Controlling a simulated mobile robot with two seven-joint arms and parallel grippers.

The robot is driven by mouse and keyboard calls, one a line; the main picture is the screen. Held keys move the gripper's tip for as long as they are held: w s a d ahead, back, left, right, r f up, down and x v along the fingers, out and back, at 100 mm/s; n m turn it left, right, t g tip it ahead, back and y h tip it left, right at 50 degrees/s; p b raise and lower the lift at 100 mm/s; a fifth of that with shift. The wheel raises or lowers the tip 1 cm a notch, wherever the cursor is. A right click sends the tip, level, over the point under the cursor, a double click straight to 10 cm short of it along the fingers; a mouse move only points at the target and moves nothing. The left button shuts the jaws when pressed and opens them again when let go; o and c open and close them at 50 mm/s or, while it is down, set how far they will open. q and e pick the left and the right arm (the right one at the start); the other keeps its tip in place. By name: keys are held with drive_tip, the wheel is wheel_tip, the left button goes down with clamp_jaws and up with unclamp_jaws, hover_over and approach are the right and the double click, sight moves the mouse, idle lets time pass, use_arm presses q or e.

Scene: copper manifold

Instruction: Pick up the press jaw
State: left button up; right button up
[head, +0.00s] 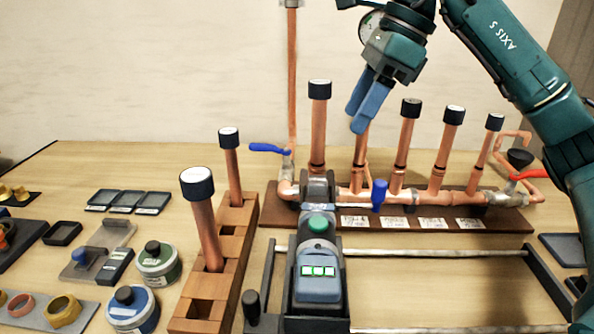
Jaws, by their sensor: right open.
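I cannot tell for sure which part is the press jaw. Ring-shaped pieces sit on a grey tray (82,319) at the lower left: an orange-copper ring (20,305) and a gold angular ring (62,311). A grey press tool (318,275) with a green button and a small lit display stands at the front centre, with a grey head at its far end. My right gripper (357,122) has blue fingers and hangs empty above the copper manifold, pointing down, far from the trays at left. Its fingers overlap in this view. My left gripper is out of view.
Upright capped copper pipes (319,130) rise from the manifold base (485,220). A wooden rack (241,240) holds two more capped pipes. Two round tins (158,263), (133,309) and small dark trays (128,202) are at left. A rail frame (430,260) surrounds the tool. Bare table lies at back left.

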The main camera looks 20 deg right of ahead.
approach(317, 179)
drive_tip(key=f, duration=0.2)
drive_tip(key=shift+a+x, duration=0.1)
drive_tip(key=shift+x, duration=1.35)
drive_tip(key=shift+a+x, duration=0.15)
drive_tip(key=shift+x, duration=1.35)
drive_tip(key=shift+r, duration=0.1)
drive_tip(key=shift+w+r, duration=0.1)
drive_tip(key=shift+r, duration=0.05)
drive_tip(key=c, duration=1.1)
